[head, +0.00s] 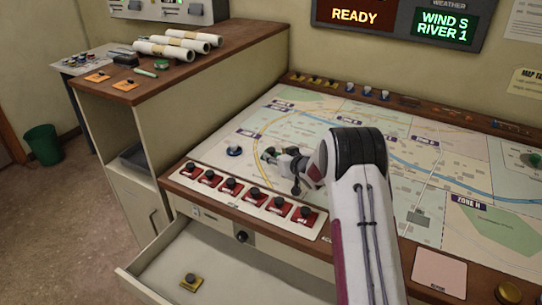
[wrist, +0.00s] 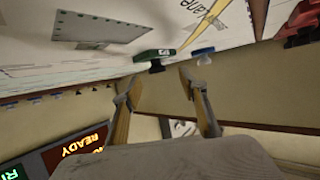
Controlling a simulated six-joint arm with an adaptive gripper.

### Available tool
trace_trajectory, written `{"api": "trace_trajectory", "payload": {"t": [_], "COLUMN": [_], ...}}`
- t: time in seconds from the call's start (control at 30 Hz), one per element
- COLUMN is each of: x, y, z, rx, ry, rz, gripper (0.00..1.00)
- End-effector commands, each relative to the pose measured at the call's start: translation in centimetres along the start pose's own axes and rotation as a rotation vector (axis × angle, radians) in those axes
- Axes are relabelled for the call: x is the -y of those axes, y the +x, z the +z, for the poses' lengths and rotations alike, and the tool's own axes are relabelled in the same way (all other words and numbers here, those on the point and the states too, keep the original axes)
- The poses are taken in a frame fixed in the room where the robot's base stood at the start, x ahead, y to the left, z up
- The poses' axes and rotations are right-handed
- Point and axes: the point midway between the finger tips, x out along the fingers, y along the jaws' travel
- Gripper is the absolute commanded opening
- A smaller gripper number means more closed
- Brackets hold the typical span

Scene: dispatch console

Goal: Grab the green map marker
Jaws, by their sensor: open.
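My gripper (head: 281,170) is over the left part of the map on the console, its fingers apart. In the wrist view my gripper (wrist: 158,82) is open and empty, with a finger on each side. A green map marker (wrist: 155,53) with a dark knob stands on the map just beyond the fingertips, roughly in line with the gap between them. It looks apart from both fingers. Another green marker (head: 533,159) with a dark knob stands at the map's far right edge.
A blue marker (head: 235,151) stands close by on the map; it also shows in the wrist view (wrist: 203,52). Red blocks with dark knobs (head: 253,195) line the front edge. An open drawer (head: 235,278) below holds a yellow marker (head: 191,282). Paper rolls (head: 172,45) lie on the side cabinet.

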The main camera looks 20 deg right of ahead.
Motion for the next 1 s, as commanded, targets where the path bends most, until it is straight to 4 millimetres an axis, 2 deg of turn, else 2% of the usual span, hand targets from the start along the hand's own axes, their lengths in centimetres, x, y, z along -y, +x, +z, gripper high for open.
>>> {"api": "trace_trajectory", "payload": {"t": [0.47,1.0], "x": [-0.1,-0.5], "y": [0.5,4.2], "z": [-0.1,-0.3], "rx": [-0.001,0.0], "ry": [-0.001,-0.001], "rz": [-0.001,-0.001], "gripper": [0.43,0.43]}}
